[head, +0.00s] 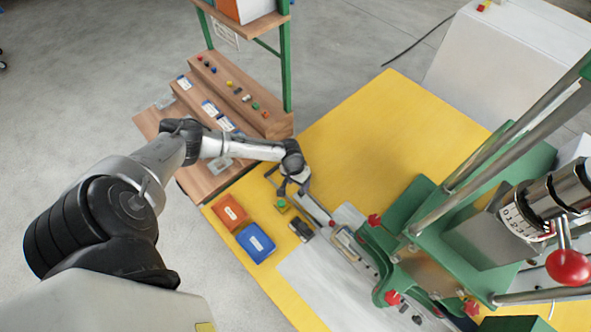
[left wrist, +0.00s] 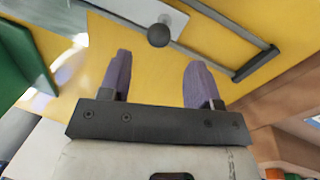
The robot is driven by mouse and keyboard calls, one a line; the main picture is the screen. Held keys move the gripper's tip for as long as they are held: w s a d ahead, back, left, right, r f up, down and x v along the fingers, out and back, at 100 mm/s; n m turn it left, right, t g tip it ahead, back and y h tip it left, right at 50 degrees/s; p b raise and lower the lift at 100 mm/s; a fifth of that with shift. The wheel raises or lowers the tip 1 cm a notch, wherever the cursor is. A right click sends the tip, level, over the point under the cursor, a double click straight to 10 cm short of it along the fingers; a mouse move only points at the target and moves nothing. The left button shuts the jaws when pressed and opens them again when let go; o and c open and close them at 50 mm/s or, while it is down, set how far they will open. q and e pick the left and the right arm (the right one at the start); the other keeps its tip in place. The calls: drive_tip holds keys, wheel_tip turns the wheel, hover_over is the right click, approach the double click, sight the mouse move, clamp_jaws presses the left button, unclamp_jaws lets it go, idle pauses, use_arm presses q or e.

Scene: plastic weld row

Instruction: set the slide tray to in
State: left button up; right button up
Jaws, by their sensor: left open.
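The slide tray (left wrist: 150,10) shows in the left wrist view as a pale plate with a dark round knob (left wrist: 158,36). It lies between thin rails with a dark end bar (left wrist: 255,64). In the head view a pale strip of it (head: 314,209) shows beside my gripper, towards the green machine; the knob is hidden there. My left gripper (head: 293,188) is above the yellow table at the outer end of the rails. Its two purple fingers (left wrist: 158,60) are apart and empty, with the knob beyond the gap between them. I cannot tell whether they touch it. My right gripper is out of view.
The green machine (head: 405,205) with red knobs and a dial stands at the right. An orange bin (head: 231,212) and a blue bin (head: 256,243) sit near the table's left edge. A wooden stepped rack (head: 235,95) stands behind. The yellow table's (head: 375,125) far part is clear.

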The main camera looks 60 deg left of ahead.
use_arm(q)
wheel_tip(320, 180, up, 8)
drive_tip(key=a, duration=0.1)
drive_tip(key=shift+s+a+f, duration=0.2)
drive_tip(key=shift+s, duration=0.1)
